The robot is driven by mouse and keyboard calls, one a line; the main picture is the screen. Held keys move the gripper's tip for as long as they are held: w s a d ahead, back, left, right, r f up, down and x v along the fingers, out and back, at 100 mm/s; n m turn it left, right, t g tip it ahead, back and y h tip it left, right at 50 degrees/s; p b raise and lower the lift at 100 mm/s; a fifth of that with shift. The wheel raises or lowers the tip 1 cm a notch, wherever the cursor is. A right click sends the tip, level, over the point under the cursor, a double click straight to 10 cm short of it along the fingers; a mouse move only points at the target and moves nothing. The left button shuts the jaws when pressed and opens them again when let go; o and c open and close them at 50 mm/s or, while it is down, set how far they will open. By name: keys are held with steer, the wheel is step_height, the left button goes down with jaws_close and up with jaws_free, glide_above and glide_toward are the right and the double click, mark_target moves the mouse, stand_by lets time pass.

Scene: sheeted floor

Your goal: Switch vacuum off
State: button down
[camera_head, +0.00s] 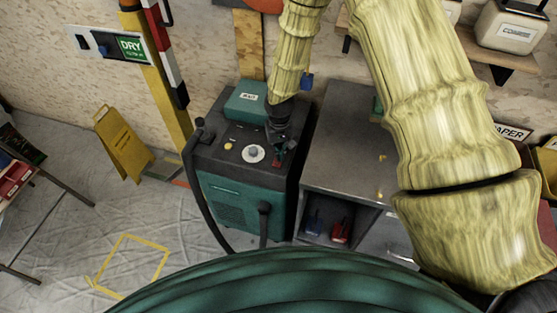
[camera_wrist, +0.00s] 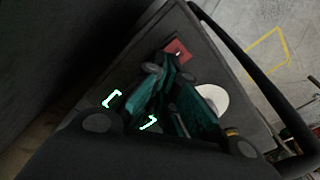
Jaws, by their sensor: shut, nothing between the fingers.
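The vacuum (camera_head: 235,205) is a dark grey and teal box standing on the floor against the wall. A red switch (camera_head: 276,162) sits at the right of its top panel, and it also shows in the wrist view (camera_wrist: 179,49). A white round dial (camera_head: 254,153) lies to the left of the switch; in the wrist view it is partly hidden behind a finger (camera_wrist: 214,97). My gripper (camera_head: 280,151) is shut and empty, pointing down just over the panel beside the red switch. Whether it touches the switch, and the switch's position, I cannot tell.
A black hose (camera_head: 192,180) runs down the vacuum's left side. A teal box (camera_head: 246,100) sits at the back of its top. A grey cabinet (camera_head: 345,140) stands close on the right.

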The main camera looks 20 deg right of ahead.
steer(key=shift+f, duration=0.55)
stand_by(0.4)
steer(key=shift+r, duration=0.15)
steer(key=shift+r+p, duration=2)
steer(key=shift+r, duration=1.4)
